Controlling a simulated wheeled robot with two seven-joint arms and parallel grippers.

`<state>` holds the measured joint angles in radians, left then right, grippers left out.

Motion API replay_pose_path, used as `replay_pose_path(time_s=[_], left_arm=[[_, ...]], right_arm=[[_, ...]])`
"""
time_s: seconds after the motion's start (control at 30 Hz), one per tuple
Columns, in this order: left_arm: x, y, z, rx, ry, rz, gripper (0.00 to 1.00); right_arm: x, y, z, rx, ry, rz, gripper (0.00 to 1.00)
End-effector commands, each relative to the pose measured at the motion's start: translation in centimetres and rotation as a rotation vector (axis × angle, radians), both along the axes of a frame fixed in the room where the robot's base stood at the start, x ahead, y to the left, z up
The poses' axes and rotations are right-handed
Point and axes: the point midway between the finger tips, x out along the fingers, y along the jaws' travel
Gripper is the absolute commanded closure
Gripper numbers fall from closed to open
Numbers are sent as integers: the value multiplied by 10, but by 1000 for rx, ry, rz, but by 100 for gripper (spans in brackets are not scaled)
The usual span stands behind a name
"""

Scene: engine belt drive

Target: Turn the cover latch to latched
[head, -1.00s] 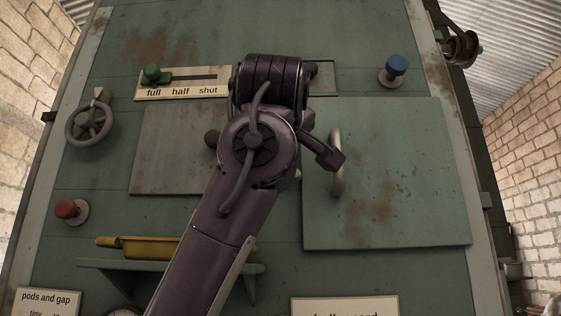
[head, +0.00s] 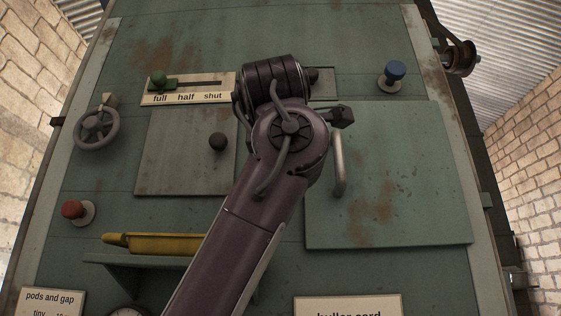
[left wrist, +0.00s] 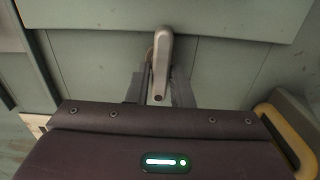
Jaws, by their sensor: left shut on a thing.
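The cover latch (left wrist: 162,65) shows in the left wrist view as a pale grey lever, pointing roughly up and down in that picture. It sits between the two fingers of my left gripper (left wrist: 161,90), which is shut on it. A green panel edge (left wrist: 210,12) lies just above it there. In the head view my left arm hides the latch and the fingers. The large green cover (head: 410,170) with its grey curved handle (head: 339,165) is right of the arm. My right gripper is not in view.
Left of the arm are a grey-green panel (head: 180,165) with a dark knob (head: 217,141), a handwheel (head: 97,129), a red button (head: 72,209) and a yellow object (head: 160,244) on a shelf.

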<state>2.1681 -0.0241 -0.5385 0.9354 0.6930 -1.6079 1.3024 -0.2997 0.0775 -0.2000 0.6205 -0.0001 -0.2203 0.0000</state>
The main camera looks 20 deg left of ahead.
Motion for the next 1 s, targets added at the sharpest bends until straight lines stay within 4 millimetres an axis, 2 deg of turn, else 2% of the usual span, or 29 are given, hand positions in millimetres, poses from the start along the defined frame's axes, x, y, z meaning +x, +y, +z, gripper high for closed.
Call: replay_pose_path(time_s=[0.6, 0.63, 0.67, 1.0], left_arm=[[0, 0, 0, -42, -14, 0, 100], [0, 0, 0, -42, -14, 0, 79], [0, 0, 1, -42, -14, 0, 75], [-5, -1, -1, -40, -14, 0, 75]], right_arm=[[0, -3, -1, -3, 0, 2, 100], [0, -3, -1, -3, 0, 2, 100], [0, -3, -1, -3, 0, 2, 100], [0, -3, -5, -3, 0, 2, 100]])
